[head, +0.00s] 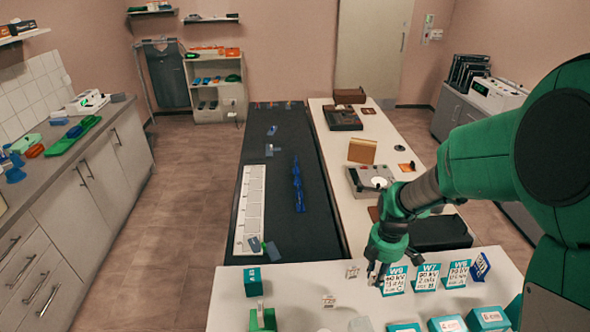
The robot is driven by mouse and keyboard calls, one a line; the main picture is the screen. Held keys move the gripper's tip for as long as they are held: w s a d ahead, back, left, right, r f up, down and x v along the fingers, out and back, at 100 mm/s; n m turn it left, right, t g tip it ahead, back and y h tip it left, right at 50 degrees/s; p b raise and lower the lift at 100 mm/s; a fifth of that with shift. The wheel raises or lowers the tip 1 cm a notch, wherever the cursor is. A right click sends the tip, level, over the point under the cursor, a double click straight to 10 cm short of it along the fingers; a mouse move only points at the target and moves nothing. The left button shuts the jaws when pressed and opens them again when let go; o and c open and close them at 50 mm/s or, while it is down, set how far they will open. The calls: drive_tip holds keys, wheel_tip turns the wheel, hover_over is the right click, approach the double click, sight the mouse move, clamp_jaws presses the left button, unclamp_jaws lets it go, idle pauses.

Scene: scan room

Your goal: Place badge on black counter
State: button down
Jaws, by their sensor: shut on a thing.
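My gripper (377,279) is low over the white table in the foreground, pointing down. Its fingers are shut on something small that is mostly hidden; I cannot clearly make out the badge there. A teal-and-white card marked W6 (394,281) stands right beside the fingers; I cannot tell whether they touch. Small white tags, one at the left of the gripper (352,272) and another marked T29 (328,301), are on the same table. The long black counter (325,218) lies beyond, at the middle, with blue figures (298,185) and small cards on it.
The white table (300,280) also holds cards W7 (427,277) and W8 (457,274), a teal box (253,282) and several boxes at the front.

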drive_tip(key=w+a+f+b, duration=0.1)
drive_tip(key=w+a+f, duration=0.2)
drive_tip(key=w, duration=0.7)
drive_tip(key=w+a+f+b, duration=0.2)
drive_tip(key=w+a+f, duration=0.1)
drive_tip(key=w+a, duration=0.4)
drive_tip(key=w+a+f+b, duration=0.1)
drive_tip(key=w+a+f, duration=0.2)
drive_tip(key=w, duration=1)
drive_tip(key=a, duration=0.2)
drive_tip(key=shift+w+a+f, duration=0.25)
drive_tip(key=shift+a+f, duration=0.1)
drive_tip(key=shift+f, duration=0.1)
drive_tip(key=shift+f+b, duration=0.65)
drive_tip(key=shift+f, duration=2.4)
drive_tip(key=shift+f+b, duration=0.3)
drive_tip(key=shift+f, duration=1.55)
drive_tip(key=shift+f, duration=0.1)
drive_tip(key=c, duration=1.6)
unclamp_jaws()
drive_tip(key=shift+f, duration=0.1)
drive_tip(key=shift+c, duration=0.2)
